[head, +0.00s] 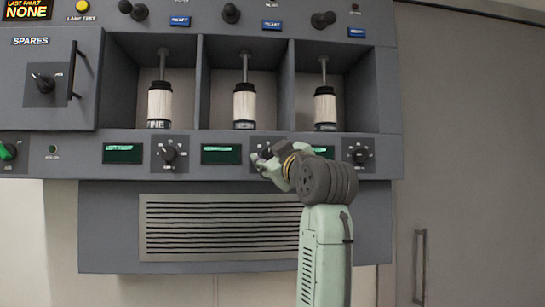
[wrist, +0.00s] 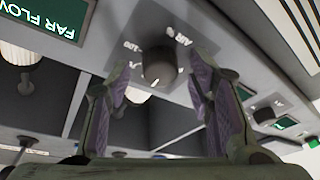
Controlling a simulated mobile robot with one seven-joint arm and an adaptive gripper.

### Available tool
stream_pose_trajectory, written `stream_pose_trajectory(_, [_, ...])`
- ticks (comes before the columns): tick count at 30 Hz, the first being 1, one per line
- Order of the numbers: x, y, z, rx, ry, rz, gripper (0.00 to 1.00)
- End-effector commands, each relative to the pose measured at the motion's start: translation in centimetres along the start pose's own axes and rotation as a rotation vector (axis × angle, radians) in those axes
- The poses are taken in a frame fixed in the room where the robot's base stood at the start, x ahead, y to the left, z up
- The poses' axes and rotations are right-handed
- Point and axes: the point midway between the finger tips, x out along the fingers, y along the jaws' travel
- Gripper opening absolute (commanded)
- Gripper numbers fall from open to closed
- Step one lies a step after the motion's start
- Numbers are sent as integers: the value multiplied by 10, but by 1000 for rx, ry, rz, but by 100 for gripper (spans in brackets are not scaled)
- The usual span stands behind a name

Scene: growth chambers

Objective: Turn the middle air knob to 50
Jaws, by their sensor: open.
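The middle air knob sits below the middle bay in the head view, mostly hidden behind my gripper (head: 268,160). In the wrist view a dark round knob (wrist: 159,66) with a white pointer mark shows between my fingertips (wrist: 161,78). Scale lettering, including 100 and AIR, is printed around it. My gripper is open, one finger on each side of the knob, with visible gaps. I cannot tell how far the fingertips reach along it. The exact pointer setting is not readable.
A left knob (head: 169,153) and a right knob (head: 358,154) flank it on the panel strip, with green displays (head: 221,154) between. Three bays above hold white cylinders (head: 245,103). A vent grille (head: 220,225) lies below. A display reading FAR FLOW (wrist: 50,15) shows in the wrist view.

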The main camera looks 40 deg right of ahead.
Motion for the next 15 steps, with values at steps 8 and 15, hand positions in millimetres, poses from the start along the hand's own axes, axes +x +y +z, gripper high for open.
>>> stream_pose_trajectory(8, [-1,0,1,0,-1,0,48])
stream_pose_trajectory(15, [-33,0,1,-1,0,2,48])
